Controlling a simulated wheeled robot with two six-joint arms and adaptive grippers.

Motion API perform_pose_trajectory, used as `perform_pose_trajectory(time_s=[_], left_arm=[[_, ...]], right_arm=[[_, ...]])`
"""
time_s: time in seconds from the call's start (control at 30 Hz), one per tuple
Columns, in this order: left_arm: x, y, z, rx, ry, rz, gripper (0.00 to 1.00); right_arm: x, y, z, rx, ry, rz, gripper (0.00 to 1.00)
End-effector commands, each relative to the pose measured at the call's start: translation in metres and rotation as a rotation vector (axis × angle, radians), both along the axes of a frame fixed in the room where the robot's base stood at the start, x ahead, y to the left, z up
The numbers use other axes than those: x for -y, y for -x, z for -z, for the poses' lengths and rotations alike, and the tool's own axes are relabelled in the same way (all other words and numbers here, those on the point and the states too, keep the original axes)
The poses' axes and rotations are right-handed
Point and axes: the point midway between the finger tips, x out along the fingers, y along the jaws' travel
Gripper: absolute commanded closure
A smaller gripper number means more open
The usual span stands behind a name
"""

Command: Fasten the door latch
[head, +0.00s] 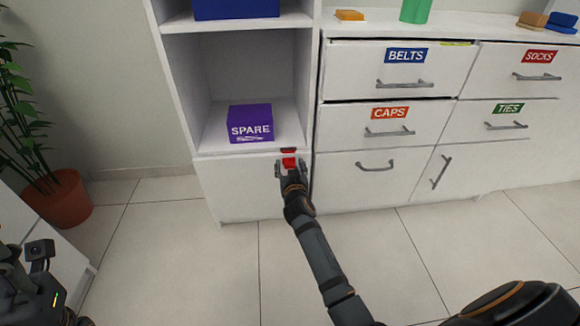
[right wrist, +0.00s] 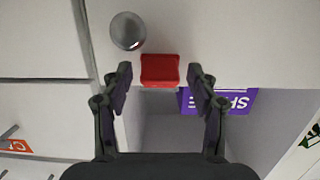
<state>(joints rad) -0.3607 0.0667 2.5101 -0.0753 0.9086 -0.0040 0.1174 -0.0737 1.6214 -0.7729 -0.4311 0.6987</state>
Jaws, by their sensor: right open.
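The door latch (head: 289,161) is a small red block at the top right of the white lower door (head: 235,188) of the tall cabinet. A darker red piece shows just above it in the head view. The door looks closed. My right gripper (head: 290,170) is open at the latch. In the right wrist view, the red latch (right wrist: 160,69) sits between the spread fingertips of my right gripper (right wrist: 159,78), with gaps on both sides. A round metal knob (right wrist: 127,31) is beside the latch there. Part of my left arm shows at lower left; its fingers are not visible.
A purple SPARE box (head: 250,123) sits on the open shelf above the door. Drawers marked BELTS (head: 405,55), CAPS (head: 390,112), SOCKS (head: 540,57) and TIES (head: 507,109) are to the right. A potted plant (head: 62,197) stands at left. The tiled floor in front is clear.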

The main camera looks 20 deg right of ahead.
Motion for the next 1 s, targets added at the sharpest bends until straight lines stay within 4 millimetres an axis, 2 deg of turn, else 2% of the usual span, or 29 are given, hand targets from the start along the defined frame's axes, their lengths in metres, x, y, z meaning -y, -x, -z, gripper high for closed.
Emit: perform_pose_trajectory(time_s=[0.17, 0.43, 0.6, 1.0], left_arm=[[-0.001, 0.000, 0.000, 0.002, 0.005, -0.002, 0.60], [-0.001, 0.000, 0.000, 0.000, 0.006, -0.002, 0.60], [-0.001, 0.000, 0.000, 0.000, 0.006, -0.002, 0.60], [-0.001, 0.000, 0.000, -0.001, 0.007, -0.003, 0.60]], right_arm=[[-0.002, 0.005, 0.000, -0.002, -0.002, 0.000, 0.41], [-0.015, 0.053, -0.007, -0.002, -0.004, 0.001, 0.41], [-0.020, 0.069, -0.011, -0.001, 0.000, 0.000, 0.41], [-0.023, 0.066, -0.011, -0.009, -0.004, -0.008, 0.41]])
